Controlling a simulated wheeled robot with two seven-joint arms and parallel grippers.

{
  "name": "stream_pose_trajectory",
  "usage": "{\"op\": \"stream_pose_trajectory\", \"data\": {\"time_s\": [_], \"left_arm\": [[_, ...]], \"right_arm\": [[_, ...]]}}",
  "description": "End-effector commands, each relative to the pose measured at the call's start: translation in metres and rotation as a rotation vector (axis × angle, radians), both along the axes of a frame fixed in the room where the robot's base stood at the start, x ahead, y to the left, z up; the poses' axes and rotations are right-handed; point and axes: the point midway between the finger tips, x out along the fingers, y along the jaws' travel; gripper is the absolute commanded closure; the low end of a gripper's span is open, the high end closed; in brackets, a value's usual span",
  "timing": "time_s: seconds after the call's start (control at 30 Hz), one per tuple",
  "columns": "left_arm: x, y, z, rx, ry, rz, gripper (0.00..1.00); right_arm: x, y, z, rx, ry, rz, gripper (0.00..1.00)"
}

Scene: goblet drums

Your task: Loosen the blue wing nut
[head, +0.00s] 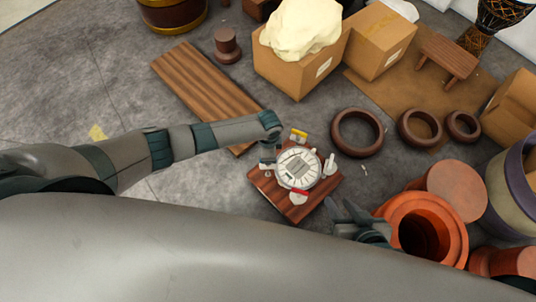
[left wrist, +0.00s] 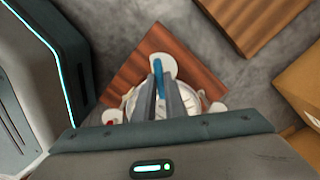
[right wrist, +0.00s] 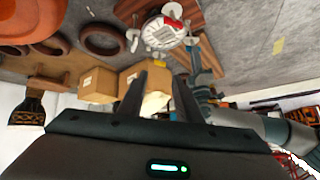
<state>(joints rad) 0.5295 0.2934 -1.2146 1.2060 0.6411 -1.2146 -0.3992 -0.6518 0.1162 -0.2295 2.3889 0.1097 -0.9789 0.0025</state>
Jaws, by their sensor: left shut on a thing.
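A round white device (head: 298,168) sits on a square wooden board (head: 316,203) on the floor. In the left wrist view, the blue wing nut (left wrist: 158,74) stands on a white lug at the device's edge. My left gripper (left wrist: 163,92) is shut on it, and the fingers hide part of it. In the head view, that hand (head: 268,158) covers the device's left side. A yellow wing nut (head: 299,135) is at the far side, a red one (head: 299,193) at the near side, and a white one (head: 330,166) at the right. My right gripper (head: 348,212) is open and empty, right of the board.
An orange pot (head: 456,225) stands close to my right gripper. Brown rings (head: 357,132) lie behind the board. A wooden plank (head: 202,88) lies behind my left arm. Cardboard boxes (head: 299,75) stand at the back. Bare floor surrounds the board's left side.

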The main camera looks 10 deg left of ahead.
Motion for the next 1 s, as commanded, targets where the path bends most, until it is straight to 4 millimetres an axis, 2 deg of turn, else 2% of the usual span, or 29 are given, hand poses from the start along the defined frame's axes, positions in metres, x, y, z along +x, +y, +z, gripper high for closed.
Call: {"op": "stream_pose_trajectory", "data": {"time_s": [0.27, 0.6, 0.93, 1.0], "left_arm": [[-0.002, 0.001, 0.003, 0.003, 0.005, 0.163, 1.0], [-0.003, 0.0, 0.003, 0.002, 0.006, 0.488, 1.0], [-0.002, 0.0, 0.003, 0.003, 0.006, 0.802, 1.0], [-0.003, -0.001, 0.002, 0.004, 0.007, 0.868, 1.0]], "right_arm": [[-0.009, -0.021, -0.003, -0.078, 0.108, -0.007, 0.69], [-0.033, -0.059, -0.008, -0.197, 0.302, -0.032, 0.69], [-0.055, -0.088, -0.005, -0.277, 0.45, -0.059, 0.69], [-0.052, -0.087, -0.019, -0.277, 0.456, -0.056, 0.69]]}}
